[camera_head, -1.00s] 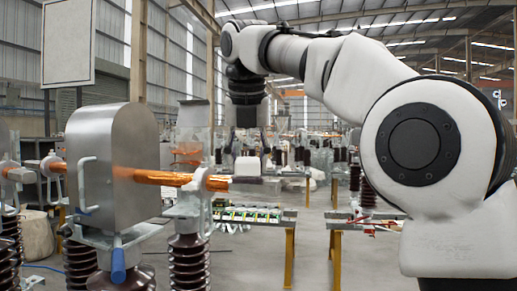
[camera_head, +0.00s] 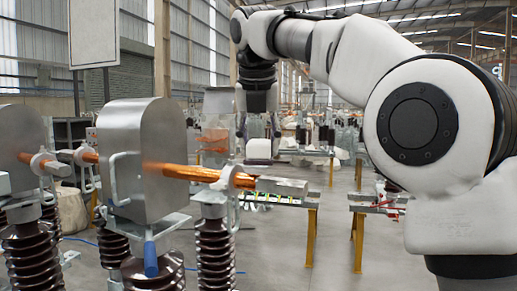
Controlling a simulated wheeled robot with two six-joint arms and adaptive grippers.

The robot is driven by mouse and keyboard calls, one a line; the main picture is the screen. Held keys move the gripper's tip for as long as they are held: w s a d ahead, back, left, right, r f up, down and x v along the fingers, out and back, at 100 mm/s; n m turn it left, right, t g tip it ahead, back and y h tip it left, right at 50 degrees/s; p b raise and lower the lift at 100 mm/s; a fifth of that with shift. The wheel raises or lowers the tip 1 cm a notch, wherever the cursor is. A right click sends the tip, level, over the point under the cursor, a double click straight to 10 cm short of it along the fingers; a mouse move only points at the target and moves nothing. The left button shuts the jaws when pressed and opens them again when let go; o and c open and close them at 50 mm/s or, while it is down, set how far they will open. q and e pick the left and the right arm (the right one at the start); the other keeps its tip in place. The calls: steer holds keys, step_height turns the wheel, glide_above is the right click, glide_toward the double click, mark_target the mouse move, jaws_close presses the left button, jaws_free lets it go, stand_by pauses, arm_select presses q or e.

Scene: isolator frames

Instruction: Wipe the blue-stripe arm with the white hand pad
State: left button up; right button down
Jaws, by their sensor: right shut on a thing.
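A copper-coloured arm (camera_head: 195,172) runs right from a silver metal housing (camera_head: 148,170). It passes through a pale clamp (camera_head: 228,180) and ends in a flat grey block (camera_head: 282,186). I cannot make out a blue stripe on it. My right gripper (camera_head: 258,132) points down beyond and above the block, its fingers small and dark. It is shut on the white hand pad (camera_head: 259,148). The pad shows above the block with a gap between them in the picture; their distance in depth is hard to tell. My left gripper is not in view.
A second housing (camera_head: 20,150) with a copper arm (camera_head: 40,163) stands at the left. Ribbed brown insulators (camera_head: 214,255) hold up these parts. A blue handle (camera_head: 151,259) hangs below the near housing. Low benches with yellow legs (camera_head: 311,236) stand behind.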

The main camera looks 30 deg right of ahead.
steer(key=shift+a+r, duration=0.2)
steer(key=shift+r, duration=1.3)
steer(key=shift+d, duration=0.1)
steer(key=shift+r, duration=0.1)
step_height(320, 180, up, 2)
steer(key=shift+r, duration=0.25)
steer(key=shift+w+r, duration=0.1)
steer(key=shift+s+r, duration=0.1)
steer(key=shift+s, duration=0.2)
